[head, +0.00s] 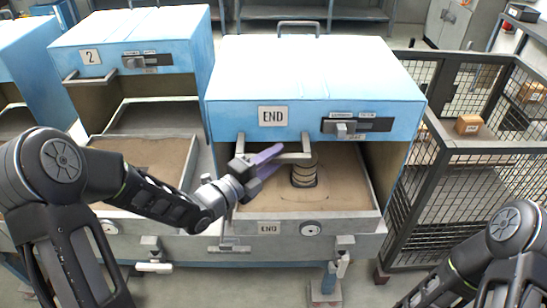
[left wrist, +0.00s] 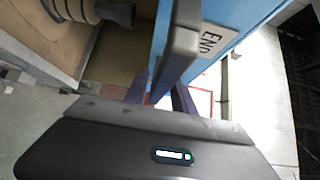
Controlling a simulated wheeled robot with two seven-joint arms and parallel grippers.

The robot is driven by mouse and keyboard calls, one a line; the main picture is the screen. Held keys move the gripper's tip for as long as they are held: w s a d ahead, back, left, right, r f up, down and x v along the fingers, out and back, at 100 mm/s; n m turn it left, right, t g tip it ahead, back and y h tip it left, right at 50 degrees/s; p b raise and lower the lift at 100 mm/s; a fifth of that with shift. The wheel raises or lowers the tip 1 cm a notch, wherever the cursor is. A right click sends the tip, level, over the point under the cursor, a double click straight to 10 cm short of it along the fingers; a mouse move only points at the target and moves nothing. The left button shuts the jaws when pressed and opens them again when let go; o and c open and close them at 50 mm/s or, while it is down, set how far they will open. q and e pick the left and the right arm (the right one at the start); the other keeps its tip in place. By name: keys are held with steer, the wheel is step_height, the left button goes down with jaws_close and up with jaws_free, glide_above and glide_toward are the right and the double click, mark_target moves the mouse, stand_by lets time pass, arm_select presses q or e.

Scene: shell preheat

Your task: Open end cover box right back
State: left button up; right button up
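The blue END cover (head: 315,78) stands over a tray (head: 365,222) with a sand-coloured bed. An open gap shows beneath its front panel. A grey bar handle (head: 294,158) sticks out from the panel's lower edge; it also shows close up in the left wrist view (left wrist: 186,38). My left gripper (head: 276,157) has purple fingers, spread apart on either side of the handle bar near its left end. Contact with the bar is unclear. A dark ringed cylinder (head: 303,172) stands on the bed behind the handle. My right gripper is outside the views.
A blue box marked 2 (head: 130,38) stands at the left, its front also open. A mesh cage (head: 455,165) with a small cardboard box (head: 468,124) stands close at the right. A latch (head: 343,128) sits on the END panel.

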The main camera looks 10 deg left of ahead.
arm_select(q)
jaws_close()
stand_by(1.1)
